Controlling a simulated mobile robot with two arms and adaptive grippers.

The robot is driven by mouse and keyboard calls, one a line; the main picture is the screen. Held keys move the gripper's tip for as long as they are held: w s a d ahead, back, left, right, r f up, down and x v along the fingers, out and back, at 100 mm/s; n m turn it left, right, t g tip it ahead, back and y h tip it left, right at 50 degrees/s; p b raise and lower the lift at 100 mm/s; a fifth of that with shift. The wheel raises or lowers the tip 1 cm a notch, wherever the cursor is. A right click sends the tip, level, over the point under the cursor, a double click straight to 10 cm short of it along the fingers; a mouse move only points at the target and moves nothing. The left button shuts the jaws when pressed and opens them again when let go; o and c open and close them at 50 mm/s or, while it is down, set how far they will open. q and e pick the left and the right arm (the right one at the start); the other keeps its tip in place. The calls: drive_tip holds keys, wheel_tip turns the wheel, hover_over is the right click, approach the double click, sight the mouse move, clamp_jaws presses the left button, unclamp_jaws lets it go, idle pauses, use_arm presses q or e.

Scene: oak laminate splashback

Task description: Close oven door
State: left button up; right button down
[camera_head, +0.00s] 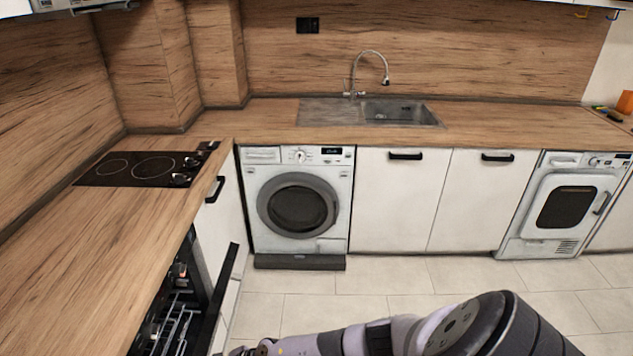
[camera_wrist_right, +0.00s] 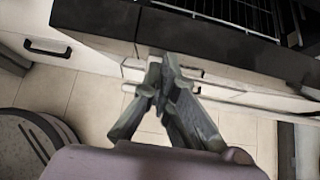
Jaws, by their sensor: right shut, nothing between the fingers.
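The oven (camera_head: 163,318) is under the worktop at the lower left in the head view. Its black door (camera_head: 220,300) stands open, tilted out from the front, and a wire rack (camera_head: 178,325) shows inside. In the right wrist view the door (camera_wrist_right: 195,30) crosses the top as a dark panel, with the rack (camera_wrist_right: 240,12) beyond it. My right gripper (camera_wrist_right: 163,72) is shut and empty, its tips close to the door's edge; I cannot tell whether they touch. In the head view it shows only partly at the bottom edge, beside the door. My left gripper is not in view.
A hob (camera_head: 140,168) lies in the worktop behind the oven. A washing machine (camera_head: 298,205), white cabinets (camera_head: 390,205) and another front-loading machine (camera_head: 562,205) line the back. The tiled floor (camera_head: 400,275) between is clear except for my right arm.

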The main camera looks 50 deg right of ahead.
drive_tip(key=w+a+r, duration=0.2)
drive_tip(key=w, duration=0.1)
drive_tip(key=w+a+r, duration=0.1)
drive_tip(key=w+a, duration=0.1)
drive_tip(key=shift+w+a+p, duration=0.1)
drive_tip(key=shift+p, duration=0.2)
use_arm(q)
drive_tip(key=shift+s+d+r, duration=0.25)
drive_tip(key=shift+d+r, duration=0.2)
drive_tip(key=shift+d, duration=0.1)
use_arm(e)
drive_tip(key=w+a, duration=0.1)
drive_tip(key=w+a+r, duration=0.1)
drive_tip(key=w, duration=0.1)
drive_tip(key=shift+a, duration=0.4)
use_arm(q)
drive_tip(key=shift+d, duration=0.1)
